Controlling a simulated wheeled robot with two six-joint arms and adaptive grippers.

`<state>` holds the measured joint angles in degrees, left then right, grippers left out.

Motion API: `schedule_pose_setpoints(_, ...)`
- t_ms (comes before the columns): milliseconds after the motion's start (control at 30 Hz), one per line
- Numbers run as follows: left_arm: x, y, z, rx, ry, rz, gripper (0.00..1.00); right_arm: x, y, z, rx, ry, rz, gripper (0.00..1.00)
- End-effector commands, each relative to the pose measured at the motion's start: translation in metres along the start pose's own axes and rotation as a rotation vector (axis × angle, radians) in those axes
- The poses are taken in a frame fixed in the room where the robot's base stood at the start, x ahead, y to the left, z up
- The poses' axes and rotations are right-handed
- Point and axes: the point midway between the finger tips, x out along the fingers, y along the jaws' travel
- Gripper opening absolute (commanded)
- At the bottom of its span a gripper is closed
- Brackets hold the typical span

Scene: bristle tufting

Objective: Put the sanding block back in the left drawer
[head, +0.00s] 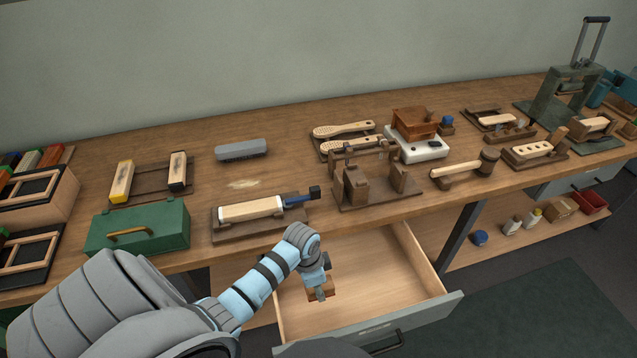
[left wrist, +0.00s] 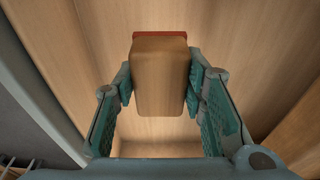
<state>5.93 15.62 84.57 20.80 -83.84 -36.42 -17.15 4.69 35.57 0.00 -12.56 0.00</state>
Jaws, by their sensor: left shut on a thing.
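The sanding block (left wrist: 161,75) is a brown wooden block with a red layer along its far edge. My left gripper (left wrist: 161,85) is shut on it, with a green finger pad on each side. In the head view the block (head: 320,294) hangs from my left gripper (head: 319,281), over the inside of the open drawer (head: 436,310). The drawer is pulled out below the bench top and its visible floor is bare light wood. I cannot tell whether the block touches the drawer floor. My right gripper is not in view.
The workbench (head: 100,215) above holds a green toolbox (head: 140,228), a grey block (head: 241,149), a brush in a holder (head: 250,209) and a wooden jig (head: 375,185). The drawer's grey front (head: 400,325) and side walls bound the space around my gripper. A lower shelf (head: 500,245) lies to the right.

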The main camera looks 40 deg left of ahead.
Motion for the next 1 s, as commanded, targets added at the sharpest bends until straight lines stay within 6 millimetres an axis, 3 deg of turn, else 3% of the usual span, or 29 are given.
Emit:
schedule_pose_setpoints(33,0.02,0.0,0.003,-0.002,-0.001,0.002,0.07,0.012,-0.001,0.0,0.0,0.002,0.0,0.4)
schedule_pose_setpoints(367,0.074,0.0,0.01,0.002,0.001,0.0,0.07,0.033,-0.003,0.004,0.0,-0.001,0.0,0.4)
schedule_pose_setpoints(733,0.078,-0.001,0.01,0.002,0.001,-0.002,0.07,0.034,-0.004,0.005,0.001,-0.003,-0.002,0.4)
schedule_pose_setpoints(767,0.078,-0.001,0.01,0.002,0.001,-0.002,0.41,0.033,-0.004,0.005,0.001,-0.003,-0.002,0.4)
schedule_pose_setpoints(800,0.078,-0.001,0.01,0.002,0.001,-0.002,0.47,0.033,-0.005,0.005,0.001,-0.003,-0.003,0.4)
schedule_pose_setpoints(867,0.077,-0.001,0.01,0.002,0.001,-0.002,0.57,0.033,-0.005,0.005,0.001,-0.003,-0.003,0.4)
schedule_pose_setpoints(1000,0.077,-0.001,0.01,0.002,0.001,-0.002,0.58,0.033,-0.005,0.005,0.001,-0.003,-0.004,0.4)
